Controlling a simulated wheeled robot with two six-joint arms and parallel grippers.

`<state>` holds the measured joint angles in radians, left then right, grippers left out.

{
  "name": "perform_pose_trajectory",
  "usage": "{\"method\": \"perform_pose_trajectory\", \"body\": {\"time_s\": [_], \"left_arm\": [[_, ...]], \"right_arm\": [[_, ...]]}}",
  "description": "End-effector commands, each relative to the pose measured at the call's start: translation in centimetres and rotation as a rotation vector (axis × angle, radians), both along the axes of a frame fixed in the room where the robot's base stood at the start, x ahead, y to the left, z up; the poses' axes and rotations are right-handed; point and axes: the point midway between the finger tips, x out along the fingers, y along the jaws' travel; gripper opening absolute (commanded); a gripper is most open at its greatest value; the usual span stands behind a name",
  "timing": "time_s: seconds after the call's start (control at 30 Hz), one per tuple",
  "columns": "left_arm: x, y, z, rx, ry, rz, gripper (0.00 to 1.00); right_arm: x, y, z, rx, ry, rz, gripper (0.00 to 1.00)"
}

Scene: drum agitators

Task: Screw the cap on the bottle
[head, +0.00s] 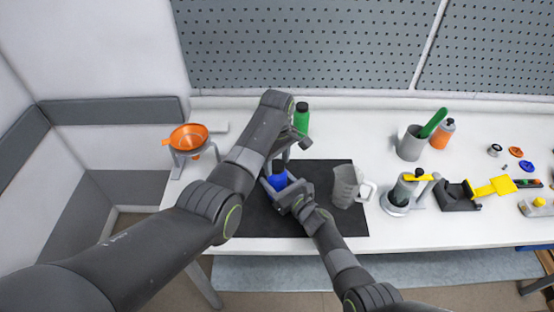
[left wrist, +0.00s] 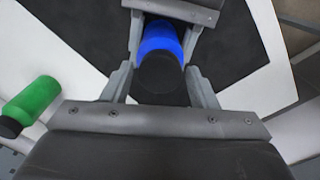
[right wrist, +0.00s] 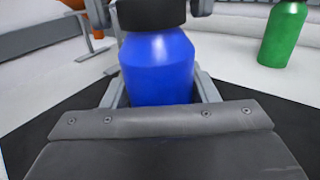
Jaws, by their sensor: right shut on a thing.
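The blue bottle (head: 277,181) stands upright over the dark mat, with a black cap (left wrist: 160,72) at its top. My right gripper (head: 287,190) is shut on the bottle's body, which fills the space between its fingers in the right wrist view (right wrist: 160,75). My left gripper (left wrist: 160,75) comes down from above, with one finger on each side of the cap. In the right wrist view a small gap shows between the cap (right wrist: 150,12) and a left-gripper finger, so that gripper looks open. How far the cap is threaded is hidden.
A green bottle (head: 301,118) stands just behind the dark mat (head: 335,222). A grey jug (head: 346,187) stands right of my grippers. An orange funnel (head: 188,138) is on a stand at left. Several tools and parts fill the table's right side. A pegboard rises behind.

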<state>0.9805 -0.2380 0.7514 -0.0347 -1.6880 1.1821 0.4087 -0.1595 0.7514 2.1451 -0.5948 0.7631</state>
Motion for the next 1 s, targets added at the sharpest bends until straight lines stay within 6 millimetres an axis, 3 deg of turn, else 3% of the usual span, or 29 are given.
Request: {"method": "perform_pose_trajectory", "body": {"time_s": [0.03, 0.3, 0.53, 1.0], "left_arm": [[-0.01, -0.01, 0.0, 0.0, 0.0, 0.0, 0.47], [-0.01, -0.01, 0.01, 0.0, 0.0, 0.0, 0.15], [-0.01, -0.01, 0.01, 0.0, 0.0, -0.132, 0.14], [0.04, -0.01, -0.02, 0.0, 0.0, -0.894, 0.14]], "right_arm": [[0.0, 0.0, -0.01, 0.0, 0.0, 0.0, 0.0], [0.0, 0.0, -0.01, 0.0, 0.0, 0.0, 0.0], [0.0, 0.0, -0.01, 0.0, 0.0, 0.0, 0.0], [0.0, 0.0, 0.0, 0.0, 0.0, 0.0, 0.0]]}}
